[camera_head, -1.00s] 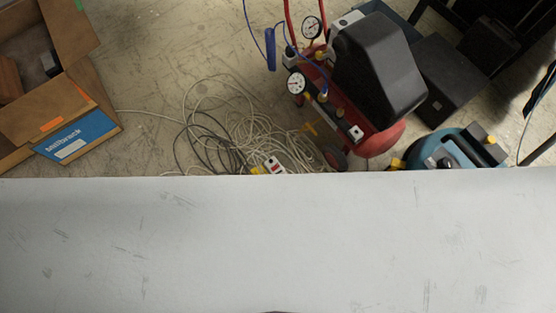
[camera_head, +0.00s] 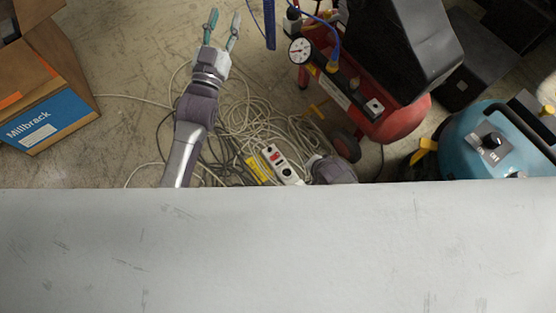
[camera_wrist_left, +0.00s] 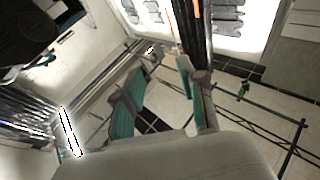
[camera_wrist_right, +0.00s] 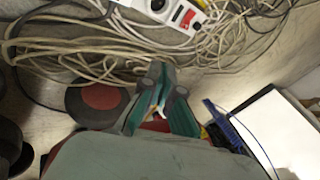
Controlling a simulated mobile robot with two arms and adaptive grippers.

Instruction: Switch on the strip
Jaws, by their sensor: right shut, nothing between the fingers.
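The white power strip (camera_head: 282,165) lies on the floor among tangled cables, just beyond the pale edge, with a red switch (camera_head: 271,153) at its far end. It also shows at the top of the right wrist view (camera_wrist_right: 160,8), with the red switch (camera_wrist_right: 188,18). My right gripper (camera_wrist_right: 162,75) is shut and empty, apart from the strip in that view. In the head view only a grey part of my right arm shows, just right of the strip; its fingers are hidden. My left gripper (camera_head: 225,18) is open and empty, beyond and left of the strip.
Pale cables (camera_head: 240,130) surround the strip. A red compressor (camera_head: 400,122) with a gauge stands to the right, near a blue machine (camera_head: 485,145). A cardboard box (camera_head: 40,75) is at the left. A wide pale surface (camera_head: 270,250) fills the foreground.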

